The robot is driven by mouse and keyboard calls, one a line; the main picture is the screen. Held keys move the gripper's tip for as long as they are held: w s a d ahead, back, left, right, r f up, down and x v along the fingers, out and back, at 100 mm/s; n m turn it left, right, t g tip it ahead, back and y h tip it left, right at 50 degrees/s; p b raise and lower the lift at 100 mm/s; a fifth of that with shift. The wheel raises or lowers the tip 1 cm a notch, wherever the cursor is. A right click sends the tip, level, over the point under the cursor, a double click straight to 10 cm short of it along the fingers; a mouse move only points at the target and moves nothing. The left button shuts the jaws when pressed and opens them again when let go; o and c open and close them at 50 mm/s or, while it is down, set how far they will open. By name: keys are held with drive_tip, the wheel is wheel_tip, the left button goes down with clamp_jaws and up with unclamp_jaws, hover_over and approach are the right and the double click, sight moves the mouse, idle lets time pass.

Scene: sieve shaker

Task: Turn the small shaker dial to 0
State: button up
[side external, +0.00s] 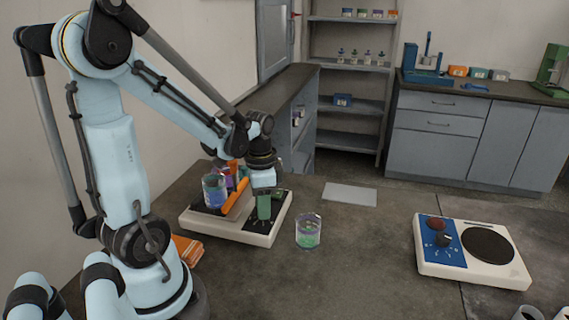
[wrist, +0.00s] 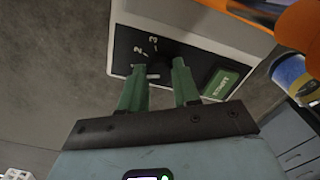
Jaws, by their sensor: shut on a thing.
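The sieve shaker (side external: 235,233) is a white base with a black control panel (side external: 283,211), left of centre on the bench in the side view. My gripper (side external: 264,218) points down over this panel, its green fingers at the panel's surface. In the wrist view my gripper (wrist: 158,66) has one finger on each side of the small dark dial (wrist: 154,72), shut on it. The printed numbers 2 and 3 show just beyond the fingertips. The dial's pointer and the 0 mark are not clear. The fingers hide the dial in the side view.
An orange bar (side external: 236,197) and a beaker (side external: 214,190) are on the shaker beside my gripper. Another beaker (side external: 308,232) stands just right. A hotplate (side external: 472,262) is farther right, with clear bench between.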

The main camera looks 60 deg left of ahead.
drive_tip(key=n, duration=0.3)
drive_tip(key=shift+n, duration=2.4)
drive_tip(key=o, duration=1.1)
drive_tip(key=shift+c, duration=0.2)
wheel_tip(320, 180, up, 12)
